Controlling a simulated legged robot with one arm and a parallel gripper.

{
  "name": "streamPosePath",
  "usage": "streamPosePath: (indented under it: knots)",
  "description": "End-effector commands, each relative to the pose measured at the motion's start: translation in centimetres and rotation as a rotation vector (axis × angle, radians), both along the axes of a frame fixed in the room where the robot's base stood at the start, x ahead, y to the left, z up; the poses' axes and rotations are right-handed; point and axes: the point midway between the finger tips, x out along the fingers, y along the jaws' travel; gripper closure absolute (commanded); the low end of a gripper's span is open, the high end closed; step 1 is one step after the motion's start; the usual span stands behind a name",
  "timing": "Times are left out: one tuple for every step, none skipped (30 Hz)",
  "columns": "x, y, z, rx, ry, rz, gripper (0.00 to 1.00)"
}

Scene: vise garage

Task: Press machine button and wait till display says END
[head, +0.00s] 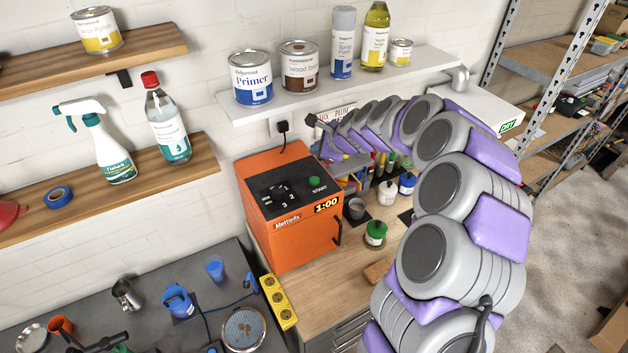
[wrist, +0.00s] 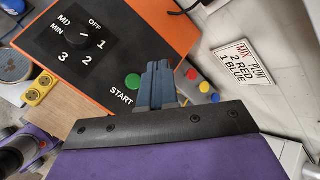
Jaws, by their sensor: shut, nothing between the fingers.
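The orange machine (head: 290,235) stands on the wooden worktop in the head view. Its black top panel has a dial (head: 275,193) and a green START button (head: 314,183). The front display (head: 327,205) reads 1:00. In the wrist view the green button (wrist: 133,81) shows just left of my gripper (wrist: 158,65), with the dial (wrist: 83,37) farther left. My gripper's blue-grey fingers are shut with nothing between them. The fingers look apart from the button, though their height above the panel is hard to judge. The display is not visible in the wrist view.
A sign reading MIX PLUM, 2 RED, 1 BLUE (wrist: 243,63) is on the wall. A green-lidded jar (head: 375,235) and a white jar (head: 388,192) stand right of the machine. A shelf of cans (head: 340,84) hangs above. A yellow power strip (head: 278,302) lies in front.

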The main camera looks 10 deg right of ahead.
Motion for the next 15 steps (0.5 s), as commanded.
streamPosePath:
  knots:
    - [0.0,0.1,-0.7,0.000,0.001,0.001,1.00]
    - [0.0,0.2,-0.9,-0.001,0.001,0.001,1.00]
    - [0.0,0.4,-1.4,-0.001,0.002,0.001,1.00]
    - [-0.1,0.5,-1.7,-0.001,0.003,0.002,1.00]
    - [-0.1,0.5,-2.1,-0.001,0.003,0.002,1.00]
    - [-0.1,0.5,-2.6,-0.002,0.003,0.001,1.00]
    - [-0.1,0.6,-3.0,-0.002,0.003,0.001,1.00]
    - [-0.1,0.7,-3.4,-0.003,0.003,0.001,1.00]
    - [-0.1,0.8,-4.0,-0.004,0.003,0.003,1.00]
    - [-0.1,0.8,-4.4,-0.005,0.004,0.002,1.00]
    - [-0.1,0.8,-4.8,-0.005,0.004,0.003,1.00]
    - [-0.1,0.9,-5.4,-0.005,0.004,0.002,1.00]
    - [-0.1,0.8,-5.8,-0.004,0.003,0.003,1.00]
    - [-0.1,0.8,-6.2,-0.004,0.003,0.003,1.00]
    - [-0.1,0.7,-6.5,-0.003,0.004,0.002,1.00]
